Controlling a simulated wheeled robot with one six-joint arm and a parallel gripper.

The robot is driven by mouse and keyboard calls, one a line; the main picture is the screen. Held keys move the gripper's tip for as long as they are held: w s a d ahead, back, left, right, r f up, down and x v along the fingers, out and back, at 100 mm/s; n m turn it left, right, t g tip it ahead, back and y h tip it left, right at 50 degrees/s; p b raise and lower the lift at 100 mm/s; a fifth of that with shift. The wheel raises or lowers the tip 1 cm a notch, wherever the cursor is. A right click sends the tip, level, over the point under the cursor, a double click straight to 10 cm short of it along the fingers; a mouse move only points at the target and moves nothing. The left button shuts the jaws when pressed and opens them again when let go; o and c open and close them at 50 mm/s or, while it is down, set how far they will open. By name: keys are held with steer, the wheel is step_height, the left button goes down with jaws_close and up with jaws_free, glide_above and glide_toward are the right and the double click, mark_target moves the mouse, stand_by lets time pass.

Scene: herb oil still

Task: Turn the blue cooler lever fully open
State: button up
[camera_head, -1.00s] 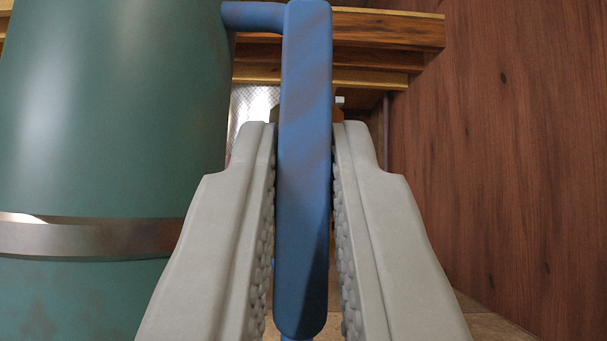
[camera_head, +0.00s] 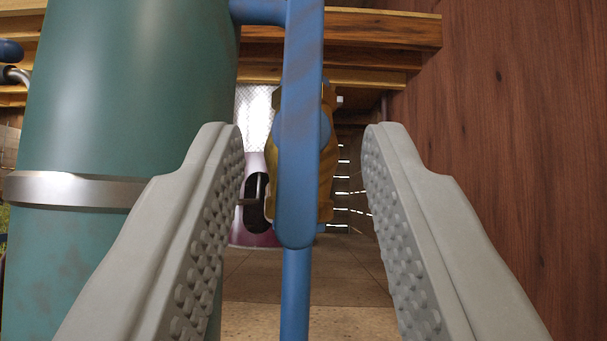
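The blue cooler lever (camera_head: 300,150) is a long flat bar with a rounded lower end. It hangs upright in the middle of the camera_head view, beside the green tank. A blue pipe (camera_head: 258,11) meets it near the top left, and another blue pipe (camera_head: 295,295) shows below its lower end. My gripper (camera_head: 303,140) is open and empty, with one studded grey finger on each side of the lever. Clear gaps show on both sides, the wider one on the right. The lever's top end is cut off by the picture edge.
The green tank (camera_head: 125,110) with a metal band (camera_head: 75,190) stands close on the left. A reddish wooden wall (camera_head: 510,130) fills the right. Wooden beams (camera_head: 370,35) cross behind. A yellow-brown object (camera_head: 328,160) shows behind the lever, and the floor (camera_head: 350,275) beyond is clear.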

steer(key=v, duration=1.4)
steer(key=shift+s+f, duration=0.2)
steer(key=shift+s, duration=0.1)
